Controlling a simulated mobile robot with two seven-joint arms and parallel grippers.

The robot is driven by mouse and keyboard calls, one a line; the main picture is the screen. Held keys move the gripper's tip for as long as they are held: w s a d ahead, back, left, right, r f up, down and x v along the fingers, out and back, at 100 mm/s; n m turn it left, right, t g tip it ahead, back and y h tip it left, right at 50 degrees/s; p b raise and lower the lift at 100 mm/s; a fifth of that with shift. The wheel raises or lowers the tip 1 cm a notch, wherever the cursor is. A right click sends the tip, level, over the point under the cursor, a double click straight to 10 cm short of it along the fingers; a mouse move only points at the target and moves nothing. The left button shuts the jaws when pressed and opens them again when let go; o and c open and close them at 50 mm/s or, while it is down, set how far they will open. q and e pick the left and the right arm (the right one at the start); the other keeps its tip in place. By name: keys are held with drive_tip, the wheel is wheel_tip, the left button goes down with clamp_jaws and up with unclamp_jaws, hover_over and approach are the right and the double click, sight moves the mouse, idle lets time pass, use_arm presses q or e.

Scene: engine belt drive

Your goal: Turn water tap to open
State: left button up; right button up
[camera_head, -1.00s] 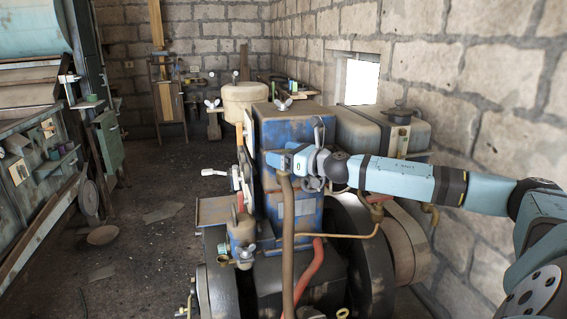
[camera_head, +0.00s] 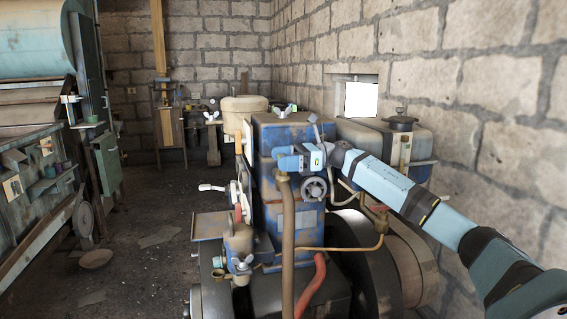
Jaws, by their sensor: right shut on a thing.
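The blue engine (camera_head: 292,221) stands in the middle of the head view, with a brown pipe (camera_head: 287,245) rising in front of it. My right gripper (camera_head: 283,162) is at the top of this pipe, in front of the engine's upper part. It is shut on a small part there that looks like the water tap's handle. The fingers hide most of this part, so its exact angle cannot be told. A grey round wheel (camera_head: 313,190) sits just below and right of the gripper, apart from it. My left gripper is out of view.
A brass pipe with a red-handled valve (camera_head: 378,209) runs on the engine's right. A grey tank (camera_head: 418,148) stands behind my right arm, near the stone wall. The floor between is mostly clear.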

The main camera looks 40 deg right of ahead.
drive_tip(key=shift+n+g+y, duration=0.3)
drive_tip(key=shift+n+g, duration=0.1)
drive_tip(key=shift+g, duration=0.2)
drive_tip(key=o, duration=0.7)
drive_tip(key=shift+o, duration=0.2)
drive_tip(key=shift+r, duration=0.1)
wheel_tip(320, 180, up, 20)
drive_tip(key=p, duration=0.1)
drive_tip(key=shift+p, duration=0.35)
